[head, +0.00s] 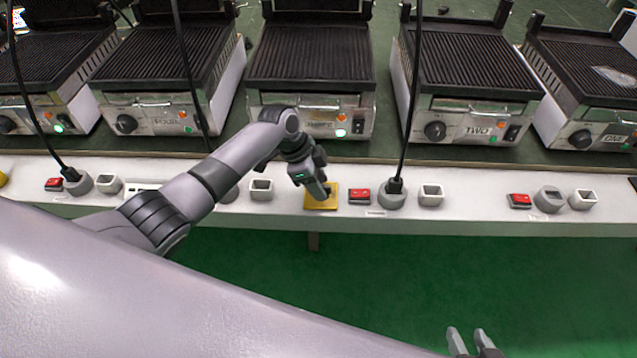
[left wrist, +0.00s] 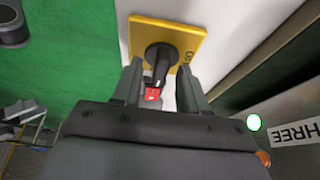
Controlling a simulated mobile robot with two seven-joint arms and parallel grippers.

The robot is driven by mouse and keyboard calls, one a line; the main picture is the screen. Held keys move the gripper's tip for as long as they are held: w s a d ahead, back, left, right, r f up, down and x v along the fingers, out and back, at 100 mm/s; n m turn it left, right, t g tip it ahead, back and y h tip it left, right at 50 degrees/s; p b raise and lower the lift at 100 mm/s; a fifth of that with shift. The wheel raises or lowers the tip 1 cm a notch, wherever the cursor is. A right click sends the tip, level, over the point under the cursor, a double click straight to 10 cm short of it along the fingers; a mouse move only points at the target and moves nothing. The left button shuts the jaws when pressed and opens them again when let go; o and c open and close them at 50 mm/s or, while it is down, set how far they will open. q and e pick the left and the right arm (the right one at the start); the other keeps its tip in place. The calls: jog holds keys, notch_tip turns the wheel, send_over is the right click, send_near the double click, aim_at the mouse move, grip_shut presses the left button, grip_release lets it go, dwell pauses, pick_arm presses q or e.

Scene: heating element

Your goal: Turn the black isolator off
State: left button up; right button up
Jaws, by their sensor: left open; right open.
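The black isolator is a dark rotary knob (left wrist: 160,60) on a square yellow plate (left wrist: 190,38), with partly visible lettering beside the knob. In the head view the yellow plate (head: 333,201) sits on the white ledge, and my left gripper (head: 324,192) is over it, hiding most of the knob. In the left wrist view my left gripper (left wrist: 159,72) is open, with one finger on each side of the knob's handle. I cannot tell if either finger touches it. My right gripper (head: 472,338) is open and empty, low over the green floor.
A red switch (head: 359,196) and a grey socket with a black plug (head: 394,193) sit right of the plate on the ledge (head: 480,215). Contact grills, one marked TWO (head: 478,131), stand behind. Black cables hang down. The green floor (head: 420,275) in front is clear.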

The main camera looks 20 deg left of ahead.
pick_arm(q)
grip_shut()
